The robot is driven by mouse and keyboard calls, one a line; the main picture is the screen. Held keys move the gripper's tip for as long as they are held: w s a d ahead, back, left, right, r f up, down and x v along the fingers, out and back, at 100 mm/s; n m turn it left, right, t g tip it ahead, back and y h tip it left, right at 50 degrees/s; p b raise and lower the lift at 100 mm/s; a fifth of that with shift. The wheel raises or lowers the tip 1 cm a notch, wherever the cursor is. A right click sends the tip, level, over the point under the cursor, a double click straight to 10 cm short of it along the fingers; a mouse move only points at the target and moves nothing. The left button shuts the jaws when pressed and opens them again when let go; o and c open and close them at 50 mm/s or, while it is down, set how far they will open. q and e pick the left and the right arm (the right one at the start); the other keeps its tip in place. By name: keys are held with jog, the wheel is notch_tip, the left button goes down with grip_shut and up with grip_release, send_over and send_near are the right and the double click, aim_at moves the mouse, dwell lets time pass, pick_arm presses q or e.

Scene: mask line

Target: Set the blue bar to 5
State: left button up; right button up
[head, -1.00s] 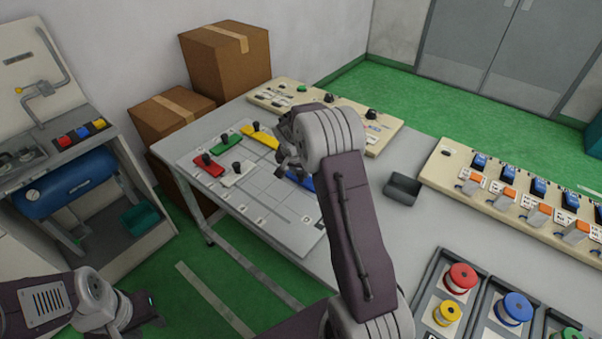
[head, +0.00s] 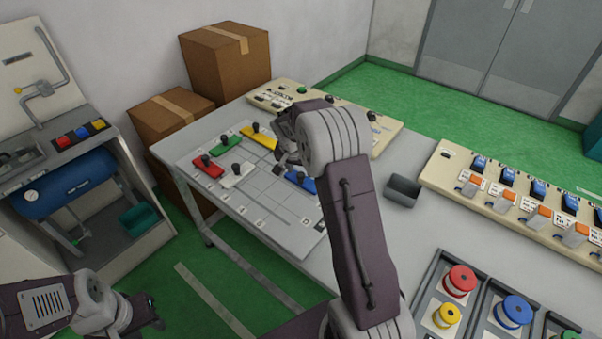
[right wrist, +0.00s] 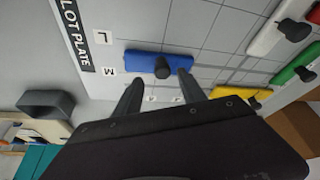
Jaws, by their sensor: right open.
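The blue bar (head: 302,181) lies on the grey slot plate (head: 270,209) and is partly hidden by my right arm in the head view. In the right wrist view the blue bar (right wrist: 146,62) has a black knob (right wrist: 162,69) and lies by the letters L and M. My right gripper (right wrist: 158,82) is open, with its two fingers below the bar and the knob between their directions; I cannot tell if they touch it. In the head view my right gripper (head: 284,158) is mostly hidden behind its wrist. My left gripper (head: 155,312) is at the lower left, away from the plate.
Red (head: 207,167), green (head: 225,146), yellow (head: 259,138) and white (head: 238,176) bars share the plate. A dark bin (head: 403,190) stands right of my arm. A switch panel (head: 520,200) and spool trays (head: 480,300) are further right. Cardboard boxes (head: 225,65) stand behind.

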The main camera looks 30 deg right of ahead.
jog(key=v, duration=0.6)
jog(key=shift+s, duration=0.15)
notch_tip(320, 180, up, 4)
jog(key=a+p, duration=0.2)
jog(key=a, duration=0.1)
jog(key=s+a+f+n+y, duration=0.1)
jog(key=s+a+f+n, duration=0.1)
jog(key=s, duration=0.5)
jog(key=s+a+f+n+g+y+p, duration=0.1)
jog(key=s+a+f+n, duration=0.2)
jog(key=s, duration=0.5)
jog(key=s+a+f+n+g+y, duration=0.1)
jog(key=s+a+f+n, duration=0.2)
jog(key=s+a, duration=0.2)
jog(key=shift+s+n, duration=0.4)
jog(key=shift+s, duration=0.9)
